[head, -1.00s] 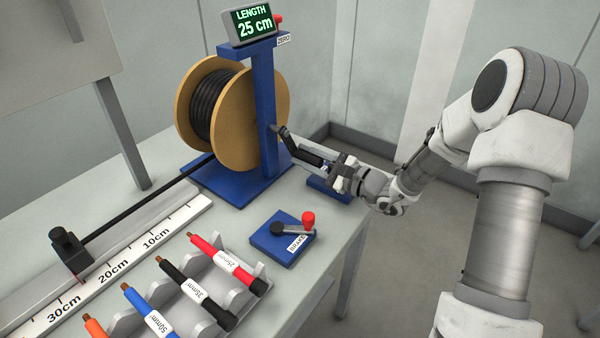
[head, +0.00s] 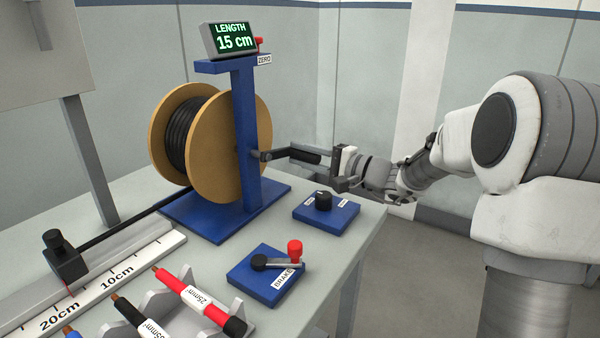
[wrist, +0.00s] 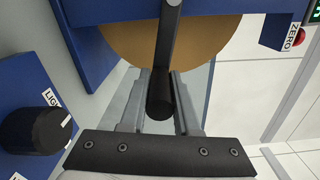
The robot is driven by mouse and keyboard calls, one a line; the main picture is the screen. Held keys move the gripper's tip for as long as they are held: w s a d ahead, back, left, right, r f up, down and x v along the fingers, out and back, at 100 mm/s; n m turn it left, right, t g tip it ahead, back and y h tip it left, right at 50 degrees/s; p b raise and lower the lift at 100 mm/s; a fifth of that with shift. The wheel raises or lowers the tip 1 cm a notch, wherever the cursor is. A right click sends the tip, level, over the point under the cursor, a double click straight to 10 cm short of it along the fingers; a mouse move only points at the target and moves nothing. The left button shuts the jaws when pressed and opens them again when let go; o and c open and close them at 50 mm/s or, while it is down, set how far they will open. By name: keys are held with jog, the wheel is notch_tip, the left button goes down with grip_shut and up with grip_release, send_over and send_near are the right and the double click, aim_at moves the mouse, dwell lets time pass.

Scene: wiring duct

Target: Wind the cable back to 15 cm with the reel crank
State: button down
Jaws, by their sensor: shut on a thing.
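The wooden cable reel (head: 222,150) with black cable stands on a blue stand (head: 246,135). The length display (head: 230,40) reads 15 cm. My gripper (head: 340,165) is shut on the black handle of the reel crank (head: 295,154), on the right side of the stand. In the wrist view, the crank handle (wrist: 160,100) lies between the two grey fingers (wrist: 160,95), with the crank arm reaching up in front of the reel.
A blue brake box (head: 262,283) with a red-knobbed lever sits on the table in front. A blue box with a black knob (head: 323,202) sits beneath my gripper. Several cable pieces lie in a grey rack (head: 190,325) at the front. A red button with a ZERO label (head: 264,59) is beside the display.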

jog(key=shift+w+r, duration=0.1)
jog(key=shift+r, duration=1.1)
jog(key=shift+r, duration=0.2)
jog(key=c, duration=0.7)
grip_release()
jog(key=shift+o, duration=0.2)
jog(key=shift+f, duration=0.1)
jog(key=shift+d, duration=0.15)
jog(key=p+v, duration=0.2)
jog(key=v, duration=1.5)
jog(key=shift+f, duration=0.1)
